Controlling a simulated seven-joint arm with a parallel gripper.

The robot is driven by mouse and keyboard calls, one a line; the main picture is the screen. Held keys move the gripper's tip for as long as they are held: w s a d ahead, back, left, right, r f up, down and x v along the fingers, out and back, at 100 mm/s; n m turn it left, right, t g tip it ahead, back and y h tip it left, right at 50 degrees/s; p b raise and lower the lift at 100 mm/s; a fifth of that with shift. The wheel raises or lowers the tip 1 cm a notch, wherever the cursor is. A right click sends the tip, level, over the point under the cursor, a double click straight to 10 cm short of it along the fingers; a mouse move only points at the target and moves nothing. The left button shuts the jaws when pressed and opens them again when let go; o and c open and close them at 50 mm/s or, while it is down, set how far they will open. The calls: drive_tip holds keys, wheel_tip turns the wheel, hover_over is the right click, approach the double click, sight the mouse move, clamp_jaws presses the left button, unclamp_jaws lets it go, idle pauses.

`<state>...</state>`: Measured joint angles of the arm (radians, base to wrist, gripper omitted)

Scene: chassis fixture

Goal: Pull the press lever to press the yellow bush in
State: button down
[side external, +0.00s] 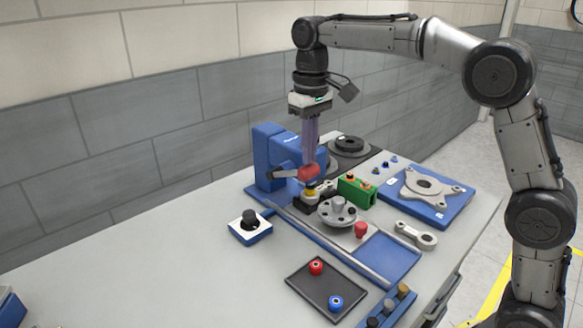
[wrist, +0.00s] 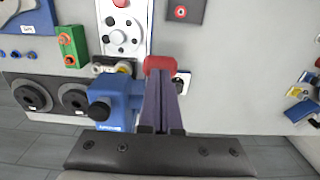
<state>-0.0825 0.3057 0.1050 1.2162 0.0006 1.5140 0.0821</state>
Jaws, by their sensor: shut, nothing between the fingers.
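The blue press (side external: 272,148) stands on the bench near the wall. It also shows in the wrist view (wrist: 122,95). Its grey lever (side external: 287,174) ends in a red grip (side external: 308,172), also in the wrist view (wrist: 159,63). My gripper (side external: 310,161) points down with its long purple-grey fingers shut and empty. Their tips are at the red grip; I cannot tell whether they touch it. The yellow bush (side external: 310,190) sits low beneath the red grip, on a dark holder beside the press. In the wrist view the fingertips (wrist: 159,76) overlap the red grip's near edge.
A green block (side external: 356,190) and a round grey flange (side external: 338,211) stand close right of the press. A black knob on a blue-white box (side external: 250,226) is in front. A dark tray (side external: 325,288) holds red and blue rings. The bench's left part is clear.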

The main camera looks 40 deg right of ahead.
drive_tip(key=shift+f, duration=0.4)
drive_tip(key=shift+f, duration=0.2)
drive_tip(key=shift+s+f, duration=0.1)
drive_tip(key=shift+f, duration=0.05)
drive_tip(key=shift+s+f, duration=0.2)
drive_tip(key=shift+f, duration=0.35)
